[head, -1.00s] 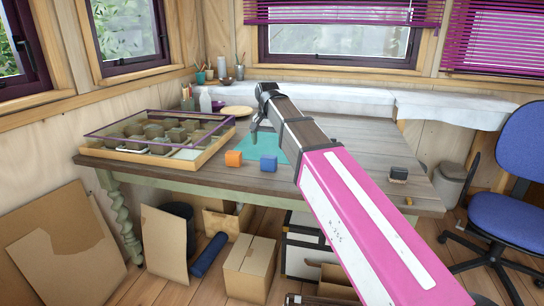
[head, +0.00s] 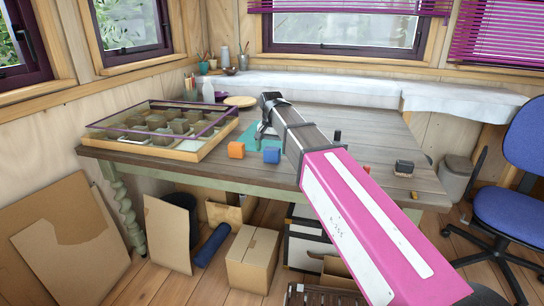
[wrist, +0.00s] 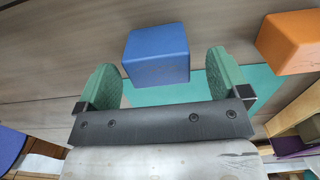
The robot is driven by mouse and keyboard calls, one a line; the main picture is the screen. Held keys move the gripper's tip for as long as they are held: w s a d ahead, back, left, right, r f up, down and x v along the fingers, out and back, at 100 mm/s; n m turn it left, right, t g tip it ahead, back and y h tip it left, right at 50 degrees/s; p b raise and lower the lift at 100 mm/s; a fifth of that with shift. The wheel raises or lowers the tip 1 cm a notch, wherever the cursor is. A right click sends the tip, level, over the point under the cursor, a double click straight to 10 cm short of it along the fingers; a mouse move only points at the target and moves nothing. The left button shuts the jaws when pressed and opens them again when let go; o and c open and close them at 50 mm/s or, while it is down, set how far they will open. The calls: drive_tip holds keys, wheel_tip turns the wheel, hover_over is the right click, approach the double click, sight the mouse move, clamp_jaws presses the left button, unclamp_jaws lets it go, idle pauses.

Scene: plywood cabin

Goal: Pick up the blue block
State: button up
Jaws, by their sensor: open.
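The blue block (head: 272,155) sits on the wooden table (head: 350,150), just right of the orange block (head: 236,150) and by the edge of a teal mat (head: 248,136). My gripper (head: 263,133) is above the table, a little behind the blue block in the head view. In the wrist view, my gripper's two green fingers (wrist: 163,72) are spread apart and empty. The blue block (wrist: 157,55) shows between and beyond their tips, with no contact visible. The orange block (wrist: 288,42) is outside the right finger.
A glass-topped display case (head: 165,130) stands on the table's left. A dark brush-like item (head: 404,168) lies at the right. Cardboard boxes (head: 252,258) stand below; a blue chair (head: 510,210) is at the right.

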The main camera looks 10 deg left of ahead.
sight(272, 148)
drive_tip(key=shift+d+f, duration=0.1)
drive_tip(key=shift+f, duration=1.45)
drive_tip(key=c, duration=1)
drive_tip(key=shift+r, duration=0.1)
